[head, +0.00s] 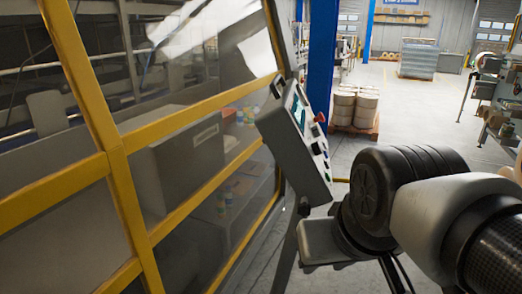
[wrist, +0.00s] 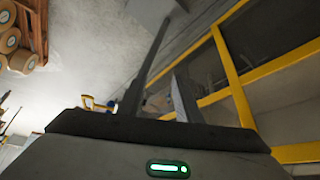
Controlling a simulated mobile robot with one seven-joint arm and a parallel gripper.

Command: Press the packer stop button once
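The packer's control panel (head: 290,140) is a tilted grey box on a post beside the yellow-framed guard. A red mushroom button (head: 320,117) sticks out from its right-facing side, near the upper part. Smaller buttons, some green and dark, run down the face below it; their labels are too small to read. My gripper's grey hand (head: 320,241) is below the panel's lower end, apart from the red button. In the wrist view, the hand's body with a green light fills the bottom (wrist: 165,155).
The yellow guard frame (head: 118,165) with clear panes stands left of the panel. A blue column (head: 321,55) rises behind it. Drums (head: 356,108) stand on a pallet farther back. The floor (head: 400,125) beyond my arm is open.

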